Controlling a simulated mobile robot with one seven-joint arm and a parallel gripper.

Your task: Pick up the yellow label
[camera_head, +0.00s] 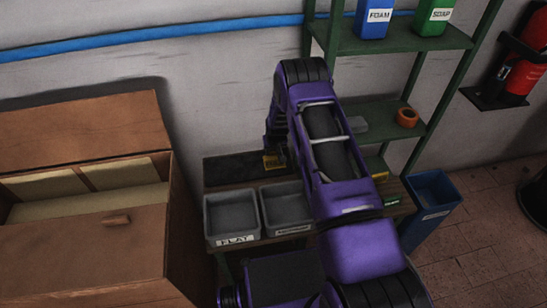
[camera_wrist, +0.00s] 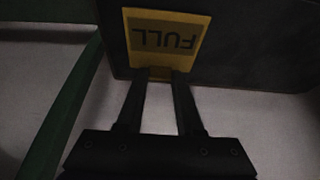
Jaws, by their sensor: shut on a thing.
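The yellow label (camera_wrist: 165,40) bears the word FULL, which reads upside down in the wrist view. My gripper (camera_wrist: 160,76) is shut on its narrow lower end, with the two fingers close on either side. In the head view the yellow label (camera_head: 275,162) shows as a small patch over the dark back part of the bench, left of my purple arm. My gripper (camera_head: 283,150) is there beside it, mostly hidden by the arm. I cannot tell whether the label touches the dark surface behind it.
Two grey trays (camera_head: 232,240) stand at the bench front, the left one marked FLAT. A wooden box (camera_head: 85,245) with an open lid is at left. Green shelves (camera_head: 400,120) hold FOAM and SOAP containers and an orange roll (camera_head: 407,117). A blue bin (camera_head: 432,205) stands at right.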

